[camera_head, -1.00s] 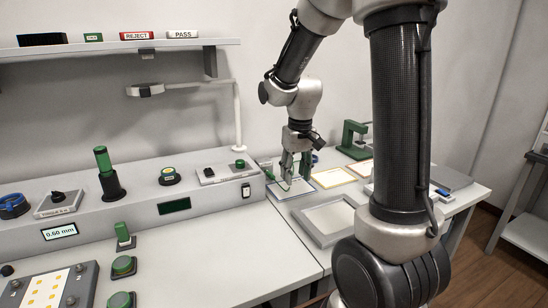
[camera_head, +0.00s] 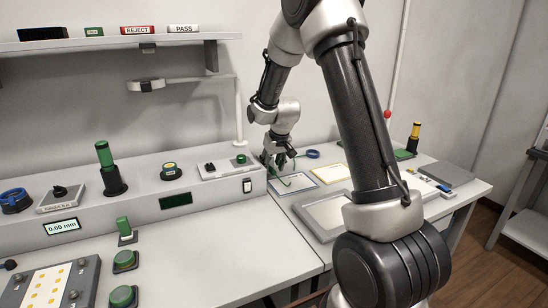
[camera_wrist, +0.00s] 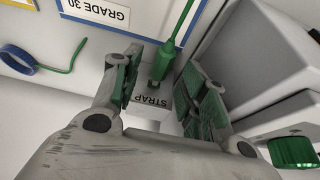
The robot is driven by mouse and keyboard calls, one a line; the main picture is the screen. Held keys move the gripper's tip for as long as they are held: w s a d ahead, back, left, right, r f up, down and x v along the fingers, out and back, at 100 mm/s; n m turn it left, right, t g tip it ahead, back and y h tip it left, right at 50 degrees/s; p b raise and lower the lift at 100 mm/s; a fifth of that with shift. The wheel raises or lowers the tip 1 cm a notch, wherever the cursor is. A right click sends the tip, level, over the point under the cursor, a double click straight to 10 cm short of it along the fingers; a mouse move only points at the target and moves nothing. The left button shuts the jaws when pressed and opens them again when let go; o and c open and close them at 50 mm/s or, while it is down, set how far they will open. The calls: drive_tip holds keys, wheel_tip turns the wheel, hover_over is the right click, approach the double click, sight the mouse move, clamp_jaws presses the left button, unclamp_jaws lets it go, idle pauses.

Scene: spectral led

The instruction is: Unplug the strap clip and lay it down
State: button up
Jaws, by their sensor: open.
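The green strap clip (camera_wrist: 160,68) shows in the wrist view, with a thin green cord running up from it, at a black label reading STRAP (camera_wrist: 151,101). My gripper (camera_wrist: 163,64) is open, with one green-padded finger on each side of the clip; I cannot tell whether either touches it. In the head view my gripper (camera_head: 278,163) is low beside the right end of the grey console, and hides the clip. The green cord (camera_head: 300,187) curves over the bench there. A blue wrist band (camera_wrist: 17,59) lies at the left in the wrist view.
The grey console (camera_head: 215,187) stands close to my gripper on its left, with a green button on top. A blue-edged GRADE 30 sheet (camera_wrist: 95,12) and a grey-framed tray (camera_head: 322,235) lie on the bench.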

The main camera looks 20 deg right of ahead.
drive_tip(key=shift+w+f, duration=0.25)
drive_tip(key=shift+f, duration=0.35)
clamp_jaws()
drive_tip(key=c, duration=0.6)
unclamp_jaws()
drive_tip(key=shift+c, duration=0.2)
clamp_jaws()
drive_tip(key=shift+s, duration=0.4)
drive_tip(key=shift+s, duration=1.05)
